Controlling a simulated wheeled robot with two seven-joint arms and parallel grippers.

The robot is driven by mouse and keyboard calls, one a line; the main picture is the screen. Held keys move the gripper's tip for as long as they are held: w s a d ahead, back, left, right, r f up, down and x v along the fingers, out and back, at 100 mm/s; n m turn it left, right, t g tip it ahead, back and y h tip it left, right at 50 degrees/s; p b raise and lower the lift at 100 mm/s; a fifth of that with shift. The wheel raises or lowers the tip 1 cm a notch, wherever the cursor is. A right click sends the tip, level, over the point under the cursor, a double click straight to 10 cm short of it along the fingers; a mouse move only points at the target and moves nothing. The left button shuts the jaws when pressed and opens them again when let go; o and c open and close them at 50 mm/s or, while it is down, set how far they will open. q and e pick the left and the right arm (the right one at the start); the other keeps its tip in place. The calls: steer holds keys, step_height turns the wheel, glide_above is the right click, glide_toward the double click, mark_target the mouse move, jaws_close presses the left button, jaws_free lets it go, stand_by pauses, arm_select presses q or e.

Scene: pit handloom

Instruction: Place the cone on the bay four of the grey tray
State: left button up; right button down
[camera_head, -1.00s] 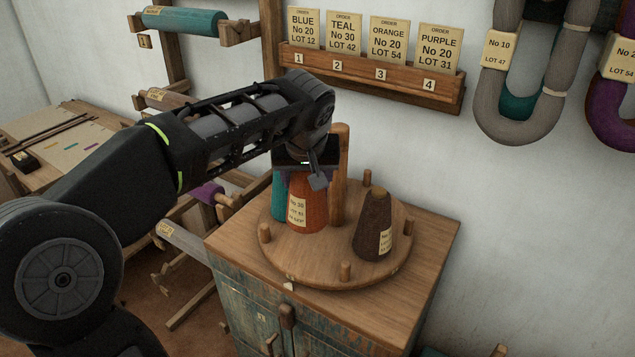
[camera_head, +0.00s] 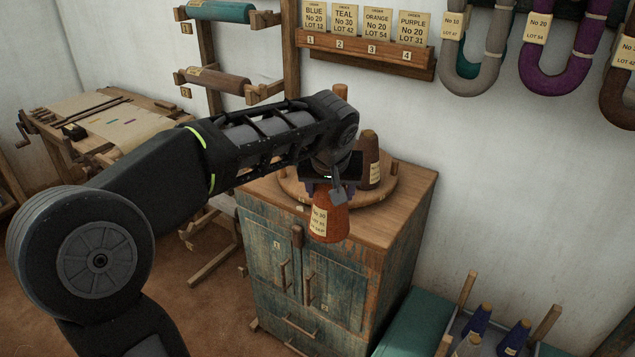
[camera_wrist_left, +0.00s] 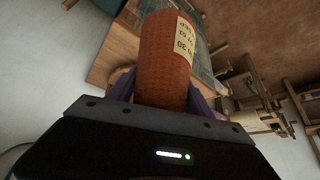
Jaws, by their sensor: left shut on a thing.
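An orange cone (camera_head: 328,218) with a cream label hangs in my left gripper (camera_head: 325,188), in front of the cabinet top's near edge. In the left wrist view the same cone (camera_wrist_left: 166,58) sits between the purple fingers of my left gripper (camera_wrist_left: 158,95); the label appears to read No 30. The gripper is shut on it. The grey tray (camera_head: 459,328) shows partly at the lower right, with blue cones (camera_head: 480,318) and a pale cone (camera_head: 469,346) in it. Its bay numbers cannot be read, and the bottom frame edge cuts it off. My right gripper is out of view.
A dark brown cone (camera_head: 369,160) stands on the round wooden turntable (camera_head: 379,192) on the cabinet (camera_head: 402,215). Wooden posts (camera_head: 467,288) rise around the tray. A teal surface (camera_head: 415,318) lies beside it. Order cards (camera_head: 345,22) stand in a wall rack.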

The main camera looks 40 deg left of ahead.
arm_select(q)
steer(key=d+f+m+h, duration=0.3)
steer(key=d+f+m, duration=0.2)
steer(key=d+f, duration=1)
step_height(320, 180, down, 3)
steer(key=shift+d+f+m+t, duration=0.2)
steer(key=shift+d+m+t, duration=0.2)
